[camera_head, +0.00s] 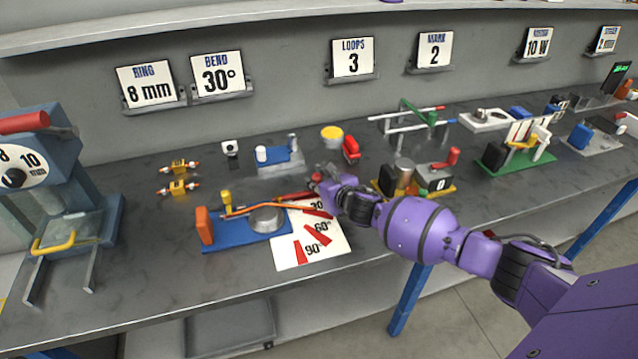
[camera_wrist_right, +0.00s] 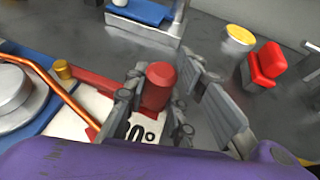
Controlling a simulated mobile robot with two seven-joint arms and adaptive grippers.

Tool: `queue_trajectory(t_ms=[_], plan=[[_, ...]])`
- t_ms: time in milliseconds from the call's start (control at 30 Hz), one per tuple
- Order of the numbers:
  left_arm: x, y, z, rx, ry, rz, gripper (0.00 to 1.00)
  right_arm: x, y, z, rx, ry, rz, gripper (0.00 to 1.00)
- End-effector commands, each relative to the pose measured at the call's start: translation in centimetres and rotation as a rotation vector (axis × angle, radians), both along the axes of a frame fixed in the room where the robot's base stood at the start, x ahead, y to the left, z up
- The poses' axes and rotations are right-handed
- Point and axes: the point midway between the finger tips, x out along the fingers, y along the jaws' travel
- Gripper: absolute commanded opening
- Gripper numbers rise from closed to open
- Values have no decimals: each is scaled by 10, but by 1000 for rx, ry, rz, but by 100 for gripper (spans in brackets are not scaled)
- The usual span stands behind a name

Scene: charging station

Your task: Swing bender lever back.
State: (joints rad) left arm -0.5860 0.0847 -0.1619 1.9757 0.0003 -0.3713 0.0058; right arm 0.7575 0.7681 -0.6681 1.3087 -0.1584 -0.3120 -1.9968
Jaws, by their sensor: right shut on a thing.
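The bender has a blue base (camera_head: 236,238), an orange block (camera_head: 204,225) at its left end and a round metal disc (camera_head: 266,219). A copper rod (camera_head: 250,208) runs past the disc, and it also shows in the wrist view (camera_wrist_right: 62,93). The red lever (camera_wrist_right: 95,84) ends in an upright red knob (camera_wrist_right: 158,84). My right gripper (camera_head: 318,181) is at the lever's far right end, its fingers shut around the knob. A white angle card (camera_head: 284,258) with red 30, 60 and 90 degree marks lies beside the base, partly covered. My left gripper is out of view.
A wall sign (camera_head: 217,76) reads BEND 30°. Behind the bender stand a blue and white fixture (camera_head: 281,160), a yellow-topped can (camera_head: 332,134) and a red part (camera_head: 351,149). A metal cylinder device (camera_head: 404,174) stands close right of my gripper.

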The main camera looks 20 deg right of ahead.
Motion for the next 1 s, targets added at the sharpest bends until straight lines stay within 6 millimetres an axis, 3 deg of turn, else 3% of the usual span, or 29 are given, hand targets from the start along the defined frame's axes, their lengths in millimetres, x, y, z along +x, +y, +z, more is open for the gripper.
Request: queue_trajectory(t_ms=[267,300,400,767,1000], plan=[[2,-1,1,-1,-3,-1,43,-1,2,0,9,2,2,0],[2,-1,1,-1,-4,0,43,-1,2,0,8,2,2,29],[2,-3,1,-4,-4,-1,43,-1,2,0,7,1,1,41],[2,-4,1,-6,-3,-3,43,-3,0,0,2,1,0,41],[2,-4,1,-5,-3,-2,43,-32,-5,12,1,1,3,41]])
